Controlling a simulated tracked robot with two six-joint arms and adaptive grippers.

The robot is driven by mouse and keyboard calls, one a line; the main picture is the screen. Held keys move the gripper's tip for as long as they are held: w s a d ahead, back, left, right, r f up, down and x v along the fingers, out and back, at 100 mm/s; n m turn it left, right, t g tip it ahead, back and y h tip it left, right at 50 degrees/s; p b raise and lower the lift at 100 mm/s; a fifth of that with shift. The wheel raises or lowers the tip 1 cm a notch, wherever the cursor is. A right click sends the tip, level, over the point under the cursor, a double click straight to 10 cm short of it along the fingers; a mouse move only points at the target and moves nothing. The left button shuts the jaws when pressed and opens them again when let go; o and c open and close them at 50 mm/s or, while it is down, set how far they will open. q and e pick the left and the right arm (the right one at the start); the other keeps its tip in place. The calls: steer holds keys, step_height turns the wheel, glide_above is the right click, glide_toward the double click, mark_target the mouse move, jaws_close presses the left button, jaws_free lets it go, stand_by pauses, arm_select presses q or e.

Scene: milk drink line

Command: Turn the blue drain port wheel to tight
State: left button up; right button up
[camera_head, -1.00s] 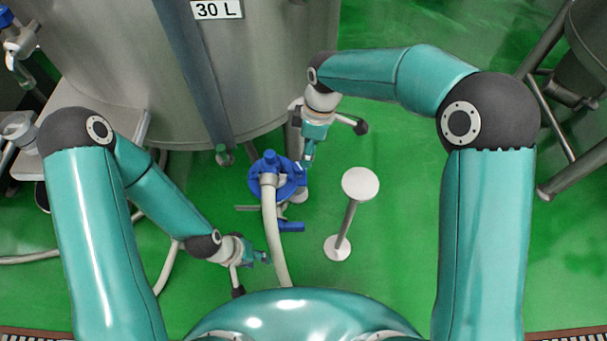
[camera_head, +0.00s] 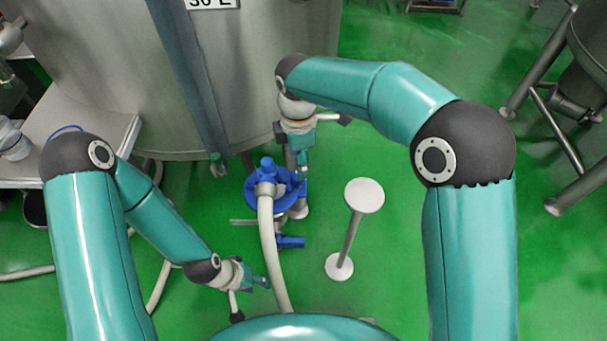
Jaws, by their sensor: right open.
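The blue drain port wheel (camera_head: 258,199) is at the foot of the big steel tank. A pale hose (camera_head: 267,240) runs from its middle towards me and hides part of it. My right gripper (camera_head: 304,168) points down at the wheel's right rim. It is open, and I cannot tell whether its fingers touch the rim. My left gripper (camera_head: 264,282) is low, left of the hose and well in front of the wheel. Its fingers are too small to tell open from shut.
A blue handle (camera_head: 290,242) sits below the wheel. The steel tank (camera_head: 110,80) fills the upper left. A round-topped stand (camera_head: 364,195) is on the green floor right of the wheel. A metal table (camera_head: 95,150) is at the left. Steel legs (camera_head: 560,130) stand at the far right.

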step_height(320, 180, down, 6)
steer(key=shift+r+b, duration=0.1)
steer(key=shift+b, duration=0.25)
steer(key=shift+c, duration=0.3)
steer(key=c, duration=1.1)
steer(key=shift+d, duration=0.35)
jaws_close()
steer(key=shift+a, duration=0.3)
